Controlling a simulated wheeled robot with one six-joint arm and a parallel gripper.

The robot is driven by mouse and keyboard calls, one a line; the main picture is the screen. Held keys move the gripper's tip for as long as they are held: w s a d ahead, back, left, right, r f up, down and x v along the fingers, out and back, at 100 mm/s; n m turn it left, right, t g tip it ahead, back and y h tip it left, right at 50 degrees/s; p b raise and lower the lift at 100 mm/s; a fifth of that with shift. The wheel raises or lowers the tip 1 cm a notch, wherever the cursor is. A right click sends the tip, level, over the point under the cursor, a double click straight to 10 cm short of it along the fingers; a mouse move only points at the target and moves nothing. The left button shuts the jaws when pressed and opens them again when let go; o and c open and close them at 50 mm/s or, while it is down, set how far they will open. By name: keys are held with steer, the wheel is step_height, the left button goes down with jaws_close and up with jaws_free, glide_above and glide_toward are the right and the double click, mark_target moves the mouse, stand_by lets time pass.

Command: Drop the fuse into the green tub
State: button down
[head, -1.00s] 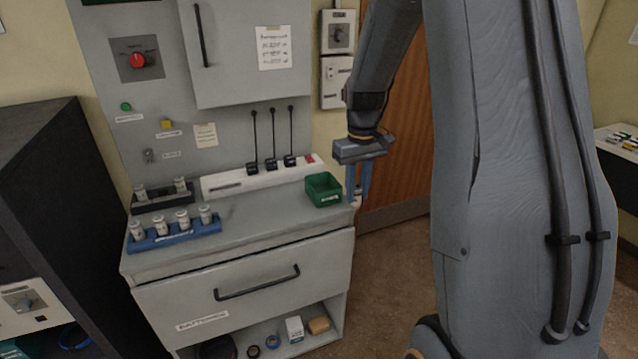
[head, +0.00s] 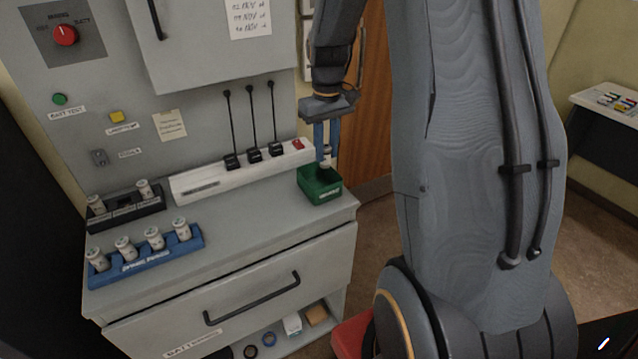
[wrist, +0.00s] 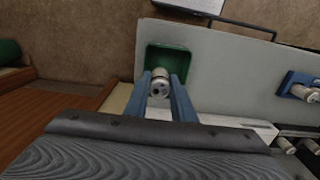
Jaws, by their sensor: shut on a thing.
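My gripper (head: 326,152) is shut on a pale cylindrical fuse (head: 325,163) with a metal end cap. In the head view the fuse is at the mouth of the green tub (head: 322,190), its lower end close to the rim. The tub stands at the right end of the grey console top. The wrist view shows the fuse (wrist: 160,82) between the blue fingers (wrist: 160,104), with the green tub (wrist: 168,55) behind it. I cannot tell whether the fuse tip is below the rim.
A blue rack (head: 147,254) with several fuses and a black holder (head: 127,208) with two more stand at the left of the console top (head: 245,225). A white power strip (head: 215,176) with several black plugs runs along the back. The middle front is clear.

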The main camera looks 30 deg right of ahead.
mark_target(326, 167)
steer(key=shift+f+b, duration=1.8)
steer(key=shift+f, duration=0.75)
steer(key=c, duration=1.4)
jaws_free()
steer(key=shift+c, duration=0.2)
steer(key=shift+r+b, duration=1.1)
steer(key=shift+r, duration=2.9)
steer(key=s+a+f+b, duration=0.1)
steer(key=s+a+f, duration=0.4)
steer(key=s+a, duration=0.2)
steer(key=s+a+f+t+b, duration=0.1)
steer(key=s+a+f, duration=0.4)
steer(key=s+a, duration=0.3)
steer(key=shift+b, duration=0.35)
